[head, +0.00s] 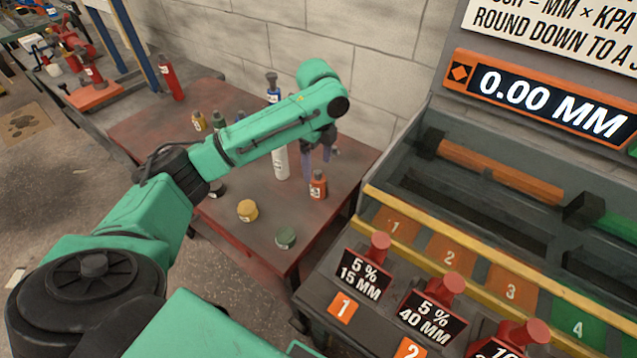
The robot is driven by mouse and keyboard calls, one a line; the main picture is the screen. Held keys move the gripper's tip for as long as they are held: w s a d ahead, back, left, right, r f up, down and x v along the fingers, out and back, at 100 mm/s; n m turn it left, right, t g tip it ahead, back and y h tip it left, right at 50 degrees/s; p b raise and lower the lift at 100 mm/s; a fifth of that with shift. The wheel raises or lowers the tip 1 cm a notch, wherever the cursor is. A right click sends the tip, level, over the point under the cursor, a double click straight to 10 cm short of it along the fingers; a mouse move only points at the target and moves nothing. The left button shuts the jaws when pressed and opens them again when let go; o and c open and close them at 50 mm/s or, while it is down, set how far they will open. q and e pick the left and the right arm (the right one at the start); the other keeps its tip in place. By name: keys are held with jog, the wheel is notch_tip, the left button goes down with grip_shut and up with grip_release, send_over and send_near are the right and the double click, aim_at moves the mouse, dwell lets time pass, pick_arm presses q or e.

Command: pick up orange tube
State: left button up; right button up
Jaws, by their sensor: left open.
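A long orange tube (500,172) lies across the grey bench at the right, its left end in a dark clamp (428,144) and its right end near another dark block. On the red table, a small orange bottle (318,187) with a dark cap stands upright. My left gripper (318,158) is open, fingers pointing down, just above the orange bottle's cap; I cannot tell if they touch it. It is well left of the orange tube. My right gripper is not in view.
A white bottle (280,162) stands just left of the gripper. A yellow jar (247,210) and a green jar (285,238) stand nearer on the table (262,256). The bench has yellow rails and red knobs (380,246). A block wall stands behind.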

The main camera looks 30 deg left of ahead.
aim_at(318, 182)
pick_arm(q)
jog(key=f, duration=0.3)
jog(key=f+p, duration=0.1)
jog(key=f, duration=0.3)
jog(key=shift+w+a+f, duration=0.15)
jog(key=shift+w, duration=0.05)
jog(key=shift+f, duration=0.35)
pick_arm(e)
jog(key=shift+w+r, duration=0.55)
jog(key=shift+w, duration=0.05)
pick_arm(q)
jog(key=shift+w, duration=0.1)
grip_shut()
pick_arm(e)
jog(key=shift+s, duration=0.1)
